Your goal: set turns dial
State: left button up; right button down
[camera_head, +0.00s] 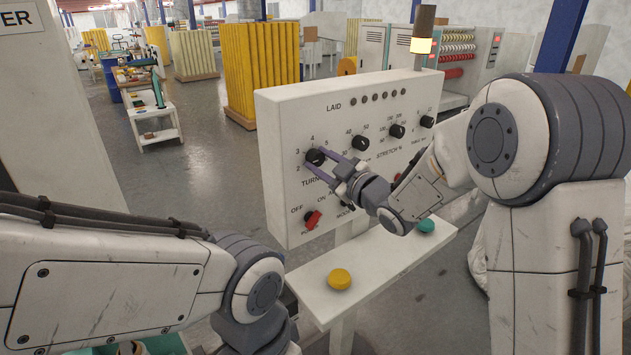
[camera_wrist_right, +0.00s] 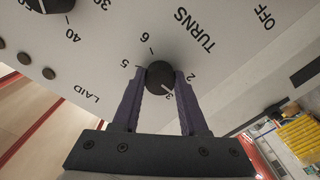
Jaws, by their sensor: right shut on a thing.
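The TURNS dial (camera_head: 315,156) is a black round knob at the left of the white control panel (camera_head: 285,120). My right gripper (camera_head: 323,162) reaches it from the right, its two purple fingers on either side of the knob. In the right wrist view the fingers (camera_wrist_right: 160,76) are shut on the dial (camera_wrist_right: 160,92). Its white pointer mark faces the printed 3, which sits between the fingers. The 2, 5 and 6 also show around it. My left arm is at lower left; its gripper is not in view.
Other black knobs (camera_head: 359,142) stand to the right on the panel. A red switch (camera_head: 312,218) is below the dial. A yellow button (camera_head: 340,279) and a teal button (camera_head: 426,226) sit on the white shelf (camera_head: 375,262) in front.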

jog(key=n+b, duration=0.2)
jog(key=b, duration=0.1)
jog(key=n+b, duration=0.2)
jog(key=b, duration=0.1)
jog(key=shift+f+n+b, duration=0.4)
jog(key=shift+r+n+b, duration=0.15)
jog(key=shift+n+b, duration=0.55)
jog(key=shift+b, duration=0.15)
jog(key=shift+c, duration=2.2)
grip_release()
jog(key=shift+r, duration=0.15)
jog(key=shift+s+d, duration=0.1)
jog(key=shift+s+d, duration=0.15)
jog(key=shift+s, duration=0.05)
jog(key=b+v, duration=0.2)
jog(key=v, duration=0.7)
jog(key=shift+s+d, duration=0.2)
jog(key=shift+s, duration=0.15)
